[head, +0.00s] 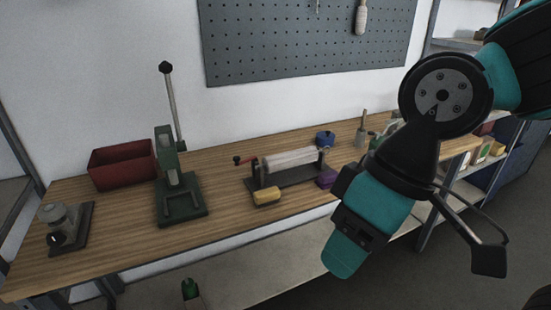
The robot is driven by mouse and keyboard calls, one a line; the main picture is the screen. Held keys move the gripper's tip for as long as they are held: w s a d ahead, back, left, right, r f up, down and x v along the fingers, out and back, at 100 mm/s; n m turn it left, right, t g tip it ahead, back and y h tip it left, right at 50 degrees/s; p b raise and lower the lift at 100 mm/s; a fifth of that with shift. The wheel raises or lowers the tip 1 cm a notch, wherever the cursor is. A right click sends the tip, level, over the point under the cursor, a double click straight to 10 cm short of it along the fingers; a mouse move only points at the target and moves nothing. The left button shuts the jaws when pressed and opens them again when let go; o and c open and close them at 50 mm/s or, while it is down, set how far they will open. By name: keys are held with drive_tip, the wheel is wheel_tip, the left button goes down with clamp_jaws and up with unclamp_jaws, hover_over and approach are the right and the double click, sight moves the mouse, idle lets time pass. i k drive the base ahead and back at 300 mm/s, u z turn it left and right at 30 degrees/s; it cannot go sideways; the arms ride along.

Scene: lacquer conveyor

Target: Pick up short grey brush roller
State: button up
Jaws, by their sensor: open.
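No short grey brush roller can be told for certain. A pale grey-white cylinder (290,160) lies across a dark stand with a red-knobbed crank on the wooden bench, but I cannot tell if it is a brush roller. A small grey upright item (361,132) with a thin stem stands further right; its kind is unclear. My gripper (418,220) hangs at the right, in front of the bench and nearer to me, with a black finger spread out to the lower right. It is open, and nothing shows between its fingers. My arm hides part of the bench's right end.
The wooden bench (120,225) carries a red bin (122,165), a green lever press (180,190), a grey device (66,226), a yellow block (267,196), a purple piece (327,177) and a blue piece (325,139). A pegboard (300,40) hangs behind. The bench's front middle is bare.

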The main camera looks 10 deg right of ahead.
sight(272, 164)
drive_tip(key=u, duration=0.1)
drive_tip(key=i, duration=1)
drive_tip(key=z, duration=0.35)
